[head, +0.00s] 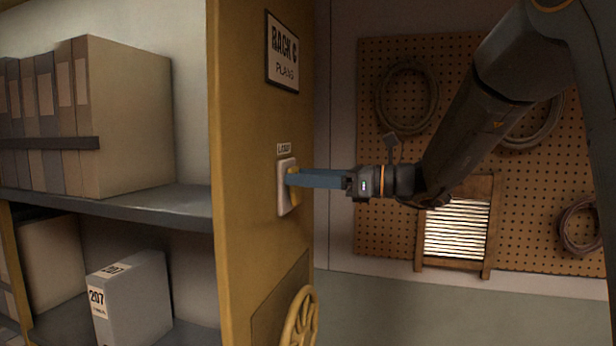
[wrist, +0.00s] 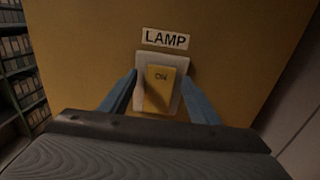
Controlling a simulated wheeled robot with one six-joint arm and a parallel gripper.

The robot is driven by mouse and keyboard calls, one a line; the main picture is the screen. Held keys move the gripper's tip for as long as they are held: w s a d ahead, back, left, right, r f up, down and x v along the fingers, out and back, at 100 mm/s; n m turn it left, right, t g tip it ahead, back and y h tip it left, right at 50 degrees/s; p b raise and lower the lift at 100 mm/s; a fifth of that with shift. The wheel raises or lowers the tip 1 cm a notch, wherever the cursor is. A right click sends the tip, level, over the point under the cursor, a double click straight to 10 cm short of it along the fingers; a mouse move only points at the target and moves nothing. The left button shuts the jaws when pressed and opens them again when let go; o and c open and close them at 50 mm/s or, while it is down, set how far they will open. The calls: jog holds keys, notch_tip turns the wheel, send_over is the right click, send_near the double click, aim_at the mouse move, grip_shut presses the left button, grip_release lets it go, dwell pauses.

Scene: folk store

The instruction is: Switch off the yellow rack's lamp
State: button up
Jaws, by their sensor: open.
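The yellow rack (head: 240,130) stands at left centre in the head view, its end panel facing my arm. A lamp switch (head: 283,200) with a pale plate and yellow rocker is on that panel. In the wrist view the yellow rocker (wrist: 159,90) reads "ON", under a "LAMP" label (wrist: 165,39). My gripper (head: 290,178) is at the switch, its blue fingers pointing at the panel. In the wrist view the open fingers (wrist: 160,92) lie on either side of the rocker, with nothing held. Whether the fingertips touch the plate cannot be told.
A yellow handwheel (head: 300,318) sits low on the same panel. Shelves with binders (head: 120,115) and a "207" box (head: 130,298) are at left. A pegboard (head: 460,120) with coiled hoses is behind my arm.

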jog(key=c, duration=1.1)
jog(key=shift+o, duration=0.2)
jog(key=shift+s+d+f+t+y+b, duration=0.1)
jog(key=shift+f+t+y+b, duration=0.2)
jog(key=shift+y+b, duration=0.85)
jog(key=shift+d+f+t+y+b, duration=0.1)
jog(key=shift+f+t+y+b, duration=0.3)
jog(key=shift+b, duration=1.35)
jog(key=shift+r, duration=0.1)
jog(key=o, duration=1.1)
jog(key=shift+c, duration=0.2)
jog(key=shift+d, duration=0.1)
jog(key=b+v, duration=0.2)
jog(key=v, duration=0.5)
jog(key=shift+s+d, duration=0.15)
jog(key=shift+d, duration=0.2)
